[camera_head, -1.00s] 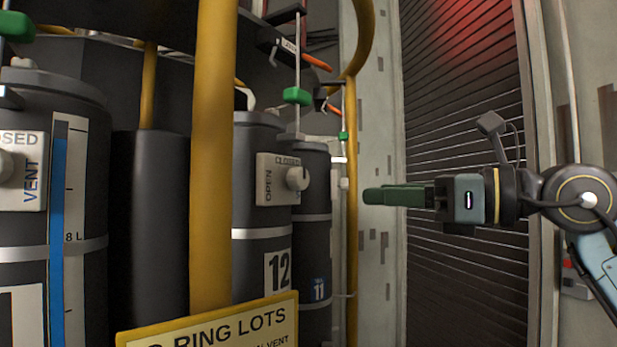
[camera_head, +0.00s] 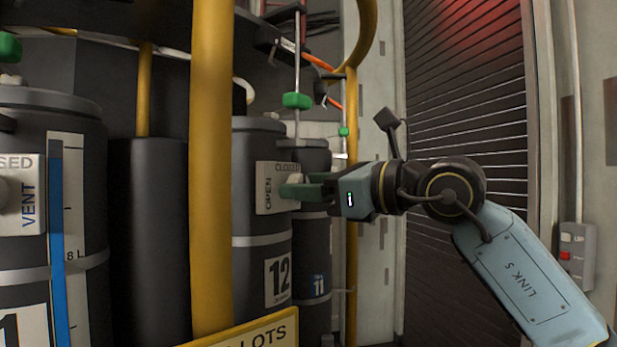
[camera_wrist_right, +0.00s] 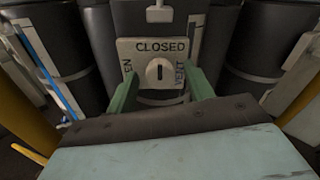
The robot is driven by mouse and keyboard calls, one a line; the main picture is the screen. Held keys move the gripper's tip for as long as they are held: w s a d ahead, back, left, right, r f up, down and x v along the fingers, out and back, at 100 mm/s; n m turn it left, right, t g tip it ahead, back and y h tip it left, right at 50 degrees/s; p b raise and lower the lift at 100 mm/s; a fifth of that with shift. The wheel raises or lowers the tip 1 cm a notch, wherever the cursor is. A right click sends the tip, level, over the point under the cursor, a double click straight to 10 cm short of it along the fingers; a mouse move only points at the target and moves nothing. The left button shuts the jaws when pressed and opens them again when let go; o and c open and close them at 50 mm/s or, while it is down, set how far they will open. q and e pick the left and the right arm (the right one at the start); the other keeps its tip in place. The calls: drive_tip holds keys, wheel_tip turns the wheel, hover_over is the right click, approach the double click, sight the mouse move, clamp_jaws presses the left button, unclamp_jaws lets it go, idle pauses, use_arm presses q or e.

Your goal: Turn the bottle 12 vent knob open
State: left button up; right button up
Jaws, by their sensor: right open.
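Bottle 12 (camera_head: 258,150) is a dark cylinder with a "12" label, behind the yellow post. Its pale vent plate (camera_head: 267,202) reads OPEN and CLOSED. In the right wrist view the round vent knob (camera_wrist_right: 159,72) sits on the plate (camera_wrist_right: 126,46), its dark mark upright toward CLOSED. My right gripper (camera_head: 288,190) is at the plate with green fingers open. In the wrist view the fingers (camera_wrist_right: 162,80) stand one on each side of the knob, with gaps showing. My left gripper is not in view.
A yellow post (camera_head: 211,150) stands just left of bottle 12, with a yellow sign (camera_head: 255,336) low in front. Bottle 11 (camera_head: 314,240) is close behind on the right. Another bottle (camera_head: 85,110) with a vent plate stands at left. Green tags (camera_head: 296,100) hang above.

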drive_tip(key=shift+w+a, duration=0.1)
drive_tip(key=shift+a, duration=0.1)
drive_tip(key=c, duration=1)
drive_tip(key=shift+n, duration=0.3)
drive_tip(key=n+b, duration=0.4)
drive_tip(key=n, duration=1.3)
drive_tip(key=shift+b, duration=0.3)
drive_tip(key=shift+f+n, duration=0.1)
drive_tip(key=shift+n, duration=0.2)
